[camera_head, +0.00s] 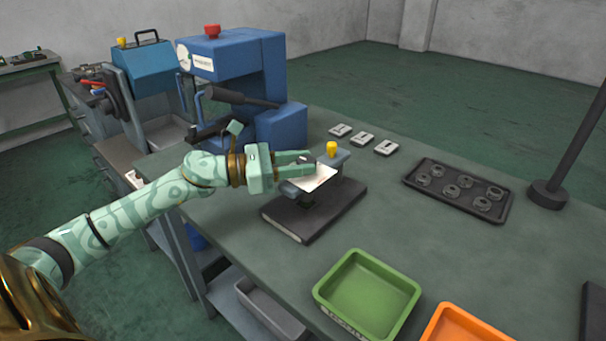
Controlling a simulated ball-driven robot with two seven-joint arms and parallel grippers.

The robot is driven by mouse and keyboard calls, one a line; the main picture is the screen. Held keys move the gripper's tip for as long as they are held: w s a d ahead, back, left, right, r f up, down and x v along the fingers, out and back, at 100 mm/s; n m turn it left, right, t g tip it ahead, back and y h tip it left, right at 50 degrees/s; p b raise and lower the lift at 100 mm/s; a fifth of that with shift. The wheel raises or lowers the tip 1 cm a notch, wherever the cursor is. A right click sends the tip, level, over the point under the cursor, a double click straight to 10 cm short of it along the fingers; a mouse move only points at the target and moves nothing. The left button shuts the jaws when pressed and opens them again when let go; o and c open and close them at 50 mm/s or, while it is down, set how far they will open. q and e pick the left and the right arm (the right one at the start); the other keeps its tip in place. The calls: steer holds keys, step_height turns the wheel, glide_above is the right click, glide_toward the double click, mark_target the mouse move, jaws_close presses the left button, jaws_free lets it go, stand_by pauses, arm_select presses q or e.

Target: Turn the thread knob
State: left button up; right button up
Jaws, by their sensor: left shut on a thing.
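A small grey-blue fixture (346,156) stands on a dark base plate (334,213) near the middle of the bench. It has a white sloping plate (317,179) and a yellow cap (331,148) on top. My left arm reaches in from the left, and its pale green gripper (312,164) is at the left side of the fixture, above the white plate. It is shut on a small part there, which appears to be the thread knob; the fingers mostly hide it. The yellow cap is just beyond the fingertips. My right gripper is not in view.
A blue machine (236,70) with a red button stands behind my left arm. A black tray (460,188) of several rings lies right, near a dark post (575,150). A green bin (367,295) and an orange bin (460,328) are in front.

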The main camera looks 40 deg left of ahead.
arm_select(q)
steer(key=shift+h, duration=0.3)
steer(key=o, duration=1)
steer(key=p+v, duration=0.2)
steer(key=v, duration=1.4)
steer(key=shift+a+r+p, duration=0.15)
steer(key=shift+r+p, duration=0.05)
steer(key=shift+p, duration=0.15)
steer(key=shift+s, duration=0.1)
